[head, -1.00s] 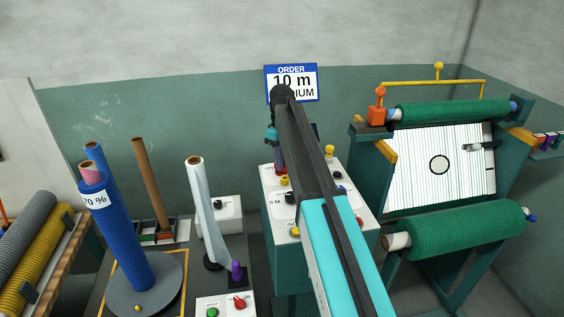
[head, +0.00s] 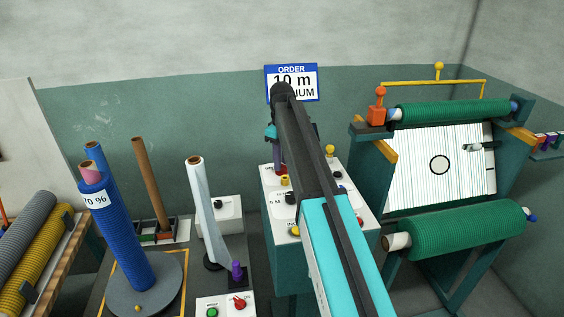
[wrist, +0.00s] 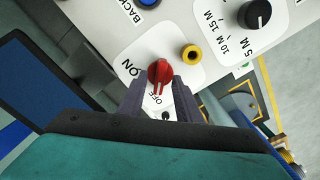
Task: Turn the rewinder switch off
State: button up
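The rewinder switch is a red knob (wrist: 160,72) on a white panel in the wrist view, with ON printed to its left and OFF just below it. Its narrow red handle points down toward the OFF lettering. My gripper (wrist: 160,84) has one finger on each side of the knob, with a visible gap between the fingers. I cannot tell whether either finger touches it.
On the panel, a yellow post (wrist: 192,54) stands close right of the switch, with a black dial (wrist: 255,14) beyond and a blue button (wrist: 147,3) above. The rewinder's green netting roll (head: 465,230) is right of the box. A blue roll (head: 122,225) stands left.

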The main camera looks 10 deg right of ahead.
notch_tip(320, 180, up, 13)
jog(key=b, duration=0.3)
dwell(0.4)
dwell(0.3)
